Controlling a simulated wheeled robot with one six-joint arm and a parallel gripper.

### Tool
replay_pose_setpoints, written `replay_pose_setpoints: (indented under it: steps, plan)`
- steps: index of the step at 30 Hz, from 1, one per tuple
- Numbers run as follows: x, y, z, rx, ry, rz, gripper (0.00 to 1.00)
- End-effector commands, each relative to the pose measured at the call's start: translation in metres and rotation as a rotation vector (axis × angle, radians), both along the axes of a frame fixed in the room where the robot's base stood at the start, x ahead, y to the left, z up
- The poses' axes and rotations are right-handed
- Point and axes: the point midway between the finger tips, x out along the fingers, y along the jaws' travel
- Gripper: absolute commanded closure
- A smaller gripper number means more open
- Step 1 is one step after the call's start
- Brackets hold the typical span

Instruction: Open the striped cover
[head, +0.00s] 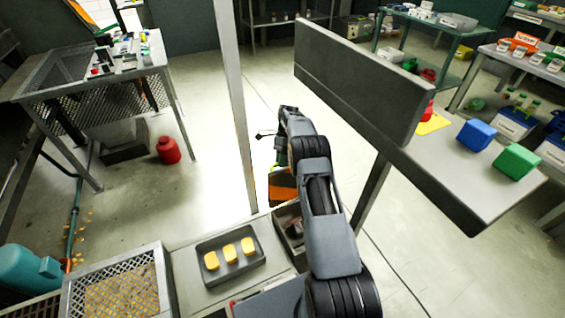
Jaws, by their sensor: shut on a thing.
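The striped cover (283,188), with orange and dark bands, shows just left of my arm, beyond an open-topped box (287,216) with a dark inside. It looks raised and tilted up at the far side of this box; its exact angle is hard to tell. My gripper (280,163) is at the cover's upper edge, shut on it. The fingertips are small and dark, and my arm hides part of them and the right side of the cover and box.
A grey tray (204,247) with yellow blocks sits left of the box. A mesh-topped bin (72,303) is at lower left. A pale post (232,100) stands left of my arm. At right, a shelf with an upright grey panel (350,80) holds blue (477,135) and green (517,162) blocks.

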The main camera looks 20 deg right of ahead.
Motion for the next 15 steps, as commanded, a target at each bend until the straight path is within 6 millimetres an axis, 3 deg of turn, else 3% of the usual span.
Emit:
replay_pose_setpoints:
  steps: [1,5,6,12,15]
  plan:
    - [-0.0028,0.0013,-0.0102,-0.001,0.015,-0.004,1.00]
    - [-0.0028,0.0012,-0.0102,0.000,0.014,-0.003,1.00]
    - [-0.0029,0.0012,-0.0099,0.000,0.014,-0.003,0.79]
    - [-0.0021,-0.0001,-0.0068,0.000,0.010,-0.003,0.60]
    - [-0.0019,-0.0007,-0.0057,0.001,0.008,-0.003,0.58]
